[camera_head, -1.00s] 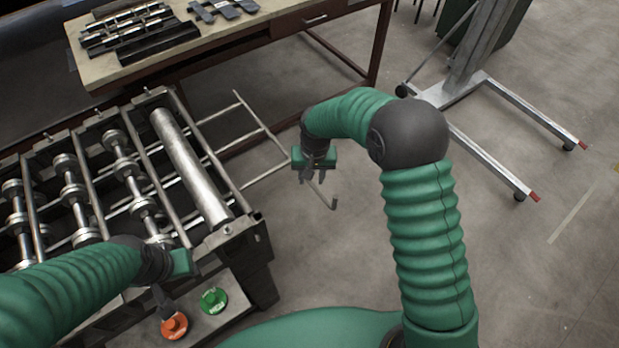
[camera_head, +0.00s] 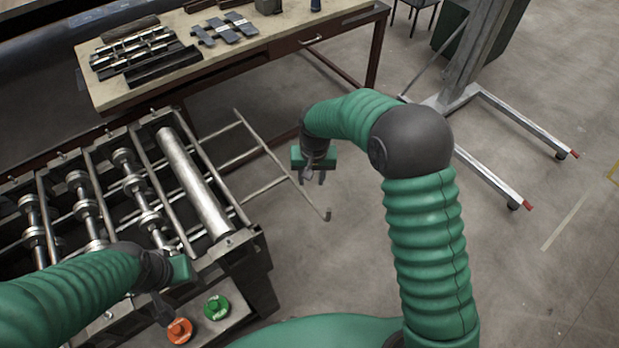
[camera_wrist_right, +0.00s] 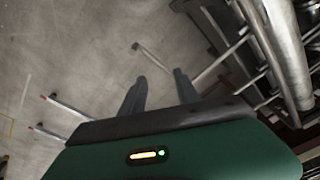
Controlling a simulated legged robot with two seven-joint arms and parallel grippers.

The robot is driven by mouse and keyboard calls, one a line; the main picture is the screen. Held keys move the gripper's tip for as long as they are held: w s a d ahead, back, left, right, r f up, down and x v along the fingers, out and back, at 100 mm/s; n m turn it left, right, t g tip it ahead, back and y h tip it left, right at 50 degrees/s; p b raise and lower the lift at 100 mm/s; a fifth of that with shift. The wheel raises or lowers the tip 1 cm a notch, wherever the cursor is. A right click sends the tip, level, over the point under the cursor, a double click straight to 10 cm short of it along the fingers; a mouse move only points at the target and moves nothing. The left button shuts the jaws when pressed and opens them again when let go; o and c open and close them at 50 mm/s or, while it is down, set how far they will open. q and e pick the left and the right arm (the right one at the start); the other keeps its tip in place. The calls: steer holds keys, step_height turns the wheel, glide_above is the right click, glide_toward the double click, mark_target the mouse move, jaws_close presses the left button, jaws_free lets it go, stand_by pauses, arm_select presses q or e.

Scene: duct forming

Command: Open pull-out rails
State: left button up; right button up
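The pull-out rails (camera_head: 268,150) are a thin metal frame that sticks out from the right side of the roller machine, with a bent end (camera_head: 327,214) toward the front right. My right gripper (camera_head: 314,178) is over the outer part of this frame. In the right wrist view its two dark fingers (camera_wrist_right: 160,88) are apart with nothing between them. The bent rail end (camera_wrist_right: 137,47) shows beyond the fingertips there. I cannot tell the height gap between fingers and rail. My left gripper (camera_head: 162,310) hangs over the machine's front, near the buttons; its finger opening is unclear.
The roller machine (camera_head: 187,180) fills the left side. An orange button (camera_head: 179,331) and a green button (camera_head: 216,307) are at its front. A workbench (camera_head: 250,45) with metal parts stands behind. A lifting stand (camera_head: 470,90) is at the back right.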

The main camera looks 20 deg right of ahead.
step_height(320, 180, up, 5)
steer(key=p, duration=0.3)
steer(key=shift+w+a+f, duration=0.1)
steer(key=shift+a+f, duration=0.05)
steer(key=shift+f, duration=0.05)
steer(key=shift+w+d, duration=0.15)
steer(key=shift+d, duration=0.1)
